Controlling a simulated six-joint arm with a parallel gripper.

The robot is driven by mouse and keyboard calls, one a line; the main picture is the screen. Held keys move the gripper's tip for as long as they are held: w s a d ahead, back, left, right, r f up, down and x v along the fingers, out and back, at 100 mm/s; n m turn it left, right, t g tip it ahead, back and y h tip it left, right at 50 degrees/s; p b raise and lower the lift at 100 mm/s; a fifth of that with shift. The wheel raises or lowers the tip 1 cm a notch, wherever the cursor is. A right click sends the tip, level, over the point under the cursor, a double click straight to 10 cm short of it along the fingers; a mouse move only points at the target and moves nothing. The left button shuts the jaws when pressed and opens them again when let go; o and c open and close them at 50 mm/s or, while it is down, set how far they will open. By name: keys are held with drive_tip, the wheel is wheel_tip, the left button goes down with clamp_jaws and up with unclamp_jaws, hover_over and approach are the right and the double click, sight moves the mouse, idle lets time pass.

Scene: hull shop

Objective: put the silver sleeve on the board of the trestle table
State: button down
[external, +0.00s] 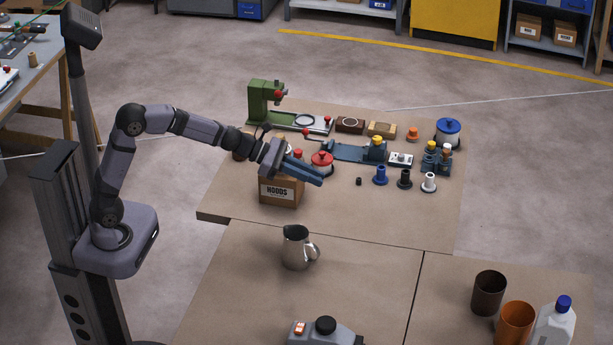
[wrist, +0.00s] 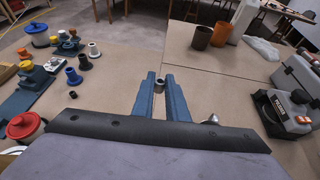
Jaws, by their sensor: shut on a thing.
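My gripper (external: 318,178) is in the air over the workbench, in front of the cardboard box labelled HOODS (external: 280,192). In the wrist view its two blue fingers (wrist: 160,84) are closed on the silver sleeve (wrist: 159,87), a small hollow metal ring held near the fingertips. In the external view I cannot make out the sleeve. A table with wooden legs and a grey top (external: 38,68), seemingly the trestle table, stands at the left edge of the external view, partly cut off. Tools and small parts lie on its top.
The bench holds a green press (external: 262,100), a red-lidded pot (external: 322,160), flanged bushings (external: 404,178) and a blue-lidded pot (external: 448,130). Nearer are a metal pitcher (external: 296,248), two cups (external: 489,292), a white bottle (external: 556,322) and a grey machine (external: 340,335). Bare benchtop lies between.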

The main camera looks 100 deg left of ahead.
drive_tip(key=s+a+r+n+y, duration=0.1)
drive_tip(key=s+a+r, duration=0.1)
drive_tip(key=a, duration=0.8)
drive_tip(key=s+a+r+n+y, duration=0.1)
drive_tip(key=s+a+r, duration=0.15)
drive_tip(key=a, duration=0.75)
drive_tip(key=s+a+f+n+g+y+b, duration=0.1)
drive_tip(key=s+a+y, duration=0.1)
drive_tip(key=s+a, duration=0.6)
drive_tip(key=s+a+f+n+y, duration=0.1)
drive_tip(key=s+a+n, duration=0.1)
drive_tip(key=s+a, duration=0.65)
drive_tip(key=shift+w+a+f, duration=0.35)
drive_tip(key=shift+w+f, duration=0.1)
drive_tip(key=shift+f, duration=3.05)
drive_tip(key=shift+w+a+f, duration=0.3)
drive_tip(key=shift+w+f, duration=0.1)
drive_tip(key=shift+f, duration=3.05)
drive_tip(key=shift+w+a+f, duration=0.35)
drive_tip(key=shift+w+f, duration=0.1)
drive_tip(key=shift+f, duration=3.05)
drive_tip(key=shift+b, duration=0.3)
